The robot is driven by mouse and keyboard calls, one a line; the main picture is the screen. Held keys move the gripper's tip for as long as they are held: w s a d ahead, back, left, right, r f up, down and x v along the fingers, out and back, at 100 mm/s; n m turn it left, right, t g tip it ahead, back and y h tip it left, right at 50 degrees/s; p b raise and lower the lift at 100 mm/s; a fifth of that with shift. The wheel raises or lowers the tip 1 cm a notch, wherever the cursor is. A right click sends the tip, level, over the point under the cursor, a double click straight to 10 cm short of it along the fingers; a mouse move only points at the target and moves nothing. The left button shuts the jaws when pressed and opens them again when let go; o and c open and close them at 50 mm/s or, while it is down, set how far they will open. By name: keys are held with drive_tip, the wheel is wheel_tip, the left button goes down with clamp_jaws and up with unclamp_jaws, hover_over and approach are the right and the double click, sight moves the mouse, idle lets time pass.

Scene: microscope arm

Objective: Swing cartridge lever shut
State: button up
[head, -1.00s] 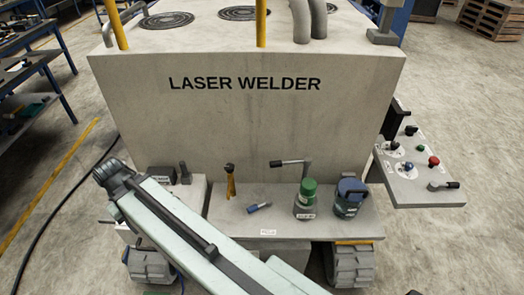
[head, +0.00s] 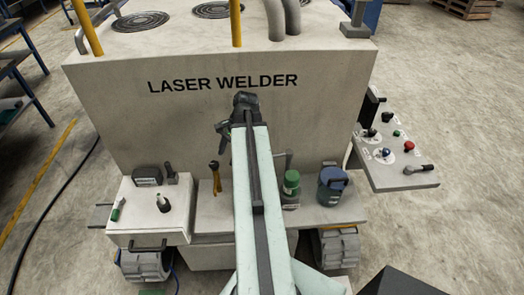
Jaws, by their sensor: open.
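In the head view a crank-like lever stands on the shelf of the laser welder. Its grey post (head: 288,161) shows just right of my arm, behind the green-capped canister (head: 291,186). Its dark handle is hidden behind my arm. Another black-handled lever (head: 418,169) lies on the side panel at the right. No readable label marks either as the cartridge lever. My arm reaches up across the middle of the view. My gripper (head: 222,128) shows only partly as a dark piece left of the arm's far end, open, with nothing seen in it.
The laser welder (head: 115,130) fills the back. On its shelf stand a yellow-handled tool (head: 215,177) and a blue-lidded canister (head: 333,185). A box at left bears a dark block (head: 147,176) and a small bottle (head: 163,202). The side panel (head: 395,177) juts out at right.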

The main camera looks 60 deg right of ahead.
drive_tip(key=s+d+r+m+t+p, duration=0.1)
drive_tip(key=s+d+r+m+t, duration=0.15)
drive_tip(key=s+d+m, duration=0.7)
drive_tip(key=f+n+b, duration=0.1)
drive_tip(key=f+b, duration=0.1)
drive_tip(key=f+n+b, duration=0.1)
drive_tip(key=f+b, duration=0.1)
drive_tip(key=f+n+g+b, duration=0.1)
drive_tip(key=f+b, duration=0.2)
drive_tip(key=shift+w+h, duration=0.25)
drive_tip(key=shift+h, duration=0.05)
drive_tip(key=shift+w+a+f, duration=0.1)
drive_tip(key=shift+w, duration=0.1)
clamp_jaws()
idle(0.4)
